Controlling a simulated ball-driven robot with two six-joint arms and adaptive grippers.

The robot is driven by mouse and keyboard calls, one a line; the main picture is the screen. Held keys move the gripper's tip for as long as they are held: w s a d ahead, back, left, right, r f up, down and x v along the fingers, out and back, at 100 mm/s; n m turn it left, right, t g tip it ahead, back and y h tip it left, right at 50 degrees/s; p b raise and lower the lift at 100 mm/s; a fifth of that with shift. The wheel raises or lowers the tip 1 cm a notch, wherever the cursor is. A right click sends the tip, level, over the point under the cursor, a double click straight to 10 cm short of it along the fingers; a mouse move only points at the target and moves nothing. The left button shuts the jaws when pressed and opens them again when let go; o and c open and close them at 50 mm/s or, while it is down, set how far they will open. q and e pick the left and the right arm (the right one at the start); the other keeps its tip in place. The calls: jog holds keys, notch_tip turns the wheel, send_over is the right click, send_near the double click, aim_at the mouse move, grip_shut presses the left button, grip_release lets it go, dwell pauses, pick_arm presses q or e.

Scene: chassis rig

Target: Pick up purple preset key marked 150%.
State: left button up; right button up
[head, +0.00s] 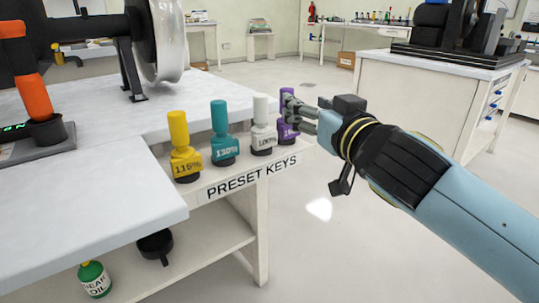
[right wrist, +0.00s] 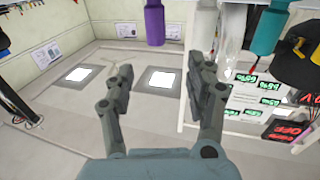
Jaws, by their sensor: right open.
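In the right wrist view, the gripper (right wrist: 167,80) is open and empty, and the purple key (right wrist: 154,22) shows beyond the fingertips, between the two fingers' directions. Whether a finger touches it I cannot tell. My left gripper is not in view.
Beside the purple key stand the white 100% key (head: 263,128), teal 130% key (head: 222,135) and yellow 115% key (head: 183,148) on the PRESET KEYS shelf (head: 215,188). Floor to the right is clear.

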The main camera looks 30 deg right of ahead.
jog(key=w+d, duration=0.1)
jog(key=w, duration=0.2)
jog(key=w+f+b, duration=0.1)
jog(key=w, duration=0.2)
jog(key=w+d+b, duration=0.1)
jog(key=w, duration=0.2)
jog(key=shift+w+d+f, duration=0.25)
jog(key=shift+d, duration=0.05)
jog(key=shift+w+d+r, duration=0.1)
jog(key=shift+w, duration=0.45)
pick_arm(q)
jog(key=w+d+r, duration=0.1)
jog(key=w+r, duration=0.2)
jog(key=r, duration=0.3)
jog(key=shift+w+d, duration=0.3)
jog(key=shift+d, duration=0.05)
pick_arm(e)
grip_shut()
